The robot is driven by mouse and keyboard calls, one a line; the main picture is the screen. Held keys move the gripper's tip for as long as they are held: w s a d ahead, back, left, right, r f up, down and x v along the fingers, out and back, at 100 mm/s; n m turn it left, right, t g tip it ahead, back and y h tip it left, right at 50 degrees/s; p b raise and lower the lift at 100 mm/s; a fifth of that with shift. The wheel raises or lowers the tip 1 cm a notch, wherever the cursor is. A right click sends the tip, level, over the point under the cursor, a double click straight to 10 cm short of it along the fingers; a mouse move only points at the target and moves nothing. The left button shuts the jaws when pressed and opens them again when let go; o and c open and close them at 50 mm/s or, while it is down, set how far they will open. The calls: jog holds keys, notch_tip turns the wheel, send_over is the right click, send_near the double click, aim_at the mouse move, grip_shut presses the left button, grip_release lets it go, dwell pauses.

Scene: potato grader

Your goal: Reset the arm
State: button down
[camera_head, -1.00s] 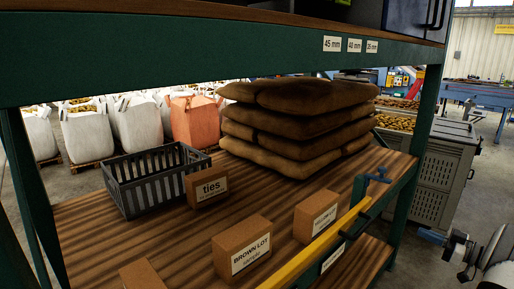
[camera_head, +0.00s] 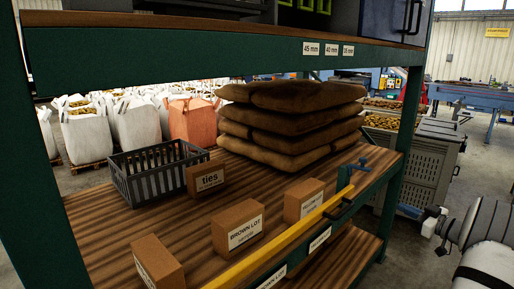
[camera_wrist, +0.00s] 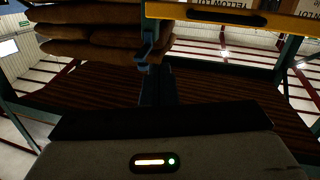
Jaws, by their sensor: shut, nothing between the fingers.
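My gripper (camera_wrist: 158,86) shows in the wrist view, its two dark fingers together with nothing between them. The wrist picture is upside down, with sacks and a yellow bar beyond the fingers. In the head view, part of my arm (camera_head: 478,232) stands at the lower right, beside the right end of the shelf rack. I cannot make out the fingers there.
A wooden shelf (camera_head: 130,232) holds a grey crate (camera_head: 150,185), stacked brown sacks (camera_head: 288,128), a ties box (camera_head: 206,178) and a BROWN LOT box (camera_head: 238,230). A yellow bar (camera_head: 285,244) with a blue clamp (camera_head: 352,172) runs along its front edge. A grey machine (camera_head: 425,165) stands behind.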

jog(key=w+a+r+m+h, duration=0.4)
jog(key=w+a+r+h, duration=0.2)
jog(key=a+r+h, duration=0.3)
jog(key=s+a+r+m+g+h, duration=0.1)
jog(key=s+a+r+m+h, duration=0.15)
jog(key=a, duration=0.25)
jog(key=s+a+f+g+y, duration=0.1)
jog(key=s+a+f+g, duration=0.2)
jog(key=s+a, duration=0.5)
jog(key=s+a+f+g+y, duration=0.1)
jog(key=s+a+f+g, duration=0.3)
jog(key=s+a, duration=0.5)
jog(key=s+a+f+g+y, duration=0.1)
jog(key=s+a+f+g, duration=0.2)
jog(key=s+a, duration=0.5)
jog(key=s+g, duration=0.1)
jog(key=s, duration=0.9)
jog(key=shift+a+f+g+y, duration=0.2)
jog(key=shift+f+g+y, duration=0.15)
jog(key=shift+f+g, duration=0.05)
jog(key=shift+w, duration=0.1)
